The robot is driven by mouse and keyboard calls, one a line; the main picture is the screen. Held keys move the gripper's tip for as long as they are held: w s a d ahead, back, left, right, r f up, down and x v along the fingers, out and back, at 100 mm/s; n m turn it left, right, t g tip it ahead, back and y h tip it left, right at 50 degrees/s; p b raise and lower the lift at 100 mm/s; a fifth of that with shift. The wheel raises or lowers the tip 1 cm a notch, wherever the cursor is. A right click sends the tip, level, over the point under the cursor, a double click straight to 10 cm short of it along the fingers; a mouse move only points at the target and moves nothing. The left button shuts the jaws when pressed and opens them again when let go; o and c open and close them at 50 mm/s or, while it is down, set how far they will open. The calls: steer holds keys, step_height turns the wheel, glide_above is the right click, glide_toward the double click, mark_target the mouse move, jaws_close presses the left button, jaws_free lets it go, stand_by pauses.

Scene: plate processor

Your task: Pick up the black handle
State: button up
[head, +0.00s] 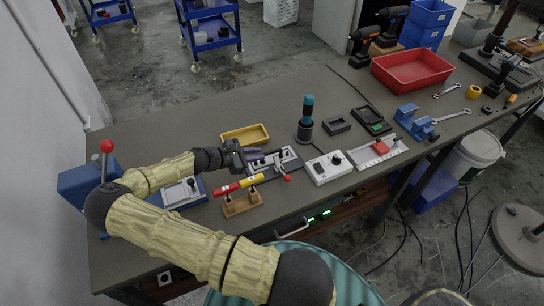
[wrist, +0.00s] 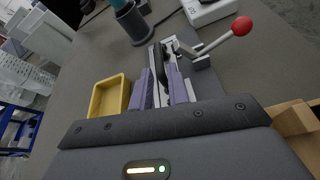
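My gripper (head: 252,157) reaches over the left end of a grey fixture (head: 290,155) on the workbench. In the wrist view its two purple fingers (wrist: 163,88) are apart, with a gap between them. A dark, elongated piece, which looks like the black handle (wrist: 159,62), lies on the fixture in line with this gap, around and just beyond the fingertips. I cannot tell whether either finger touches it. The fixture also has a metal lever with a red ball (wrist: 242,25), to the right of the fingers. My gripper and wrist hide part of the fixture in the head view.
A yellow tray (head: 246,134) is close behind my gripper. A wooden stand holds a red and yellow tool (head: 239,186) in front. A white control box (head: 328,168) and a dark cylinder with teal top (head: 306,118) stand to the right. The bench behind the tray is clear.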

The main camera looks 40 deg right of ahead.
mark_target(267, 153)
steer(key=shift+w+d, duration=0.1)
steer(key=p+x, duration=0.1)
steer(key=x, duration=0.3)
steer(key=shift+d+f, duration=0.15)
steer(key=shift+d, duration=0.2)
steer(key=shift+f, duration=0.1)
steer(key=shift+a, duration=0.1)
jaws_close()
